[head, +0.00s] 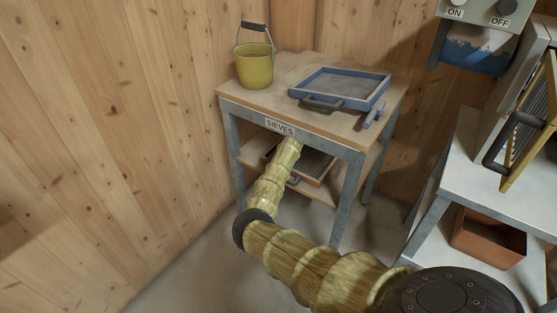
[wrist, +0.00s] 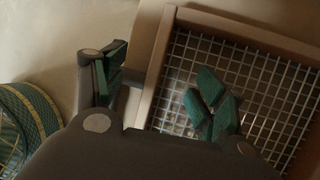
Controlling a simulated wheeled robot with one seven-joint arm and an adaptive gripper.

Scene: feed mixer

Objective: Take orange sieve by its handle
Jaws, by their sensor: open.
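The orange sieve (head: 316,165) lies on the lower shelf of the sieve table, partly hidden by the tabletop and my arm. A dark handle (head: 293,180) shows at its near left side. In the wrist view the sieve frame (wrist: 154,70) looks brown, around a pale wire mesh (wrist: 260,85). A short grey bar, seemingly its handle (wrist: 133,77), juts from the frame toward the left finger. My gripper (wrist: 160,82) is open, its green-padded fingers spread on either side of the frame edge, one over the mesh. Contact cannot be told. The head view hides my gripper under the tabletop.
A blue sieve (head: 342,83) and a yellow bucket (head: 254,66) stand on the tabletop (head: 290,68). The table legs (head: 347,203) and top edge surround my arm. A metal bench (head: 476,160) with an orange bin (head: 487,238) below stands at right.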

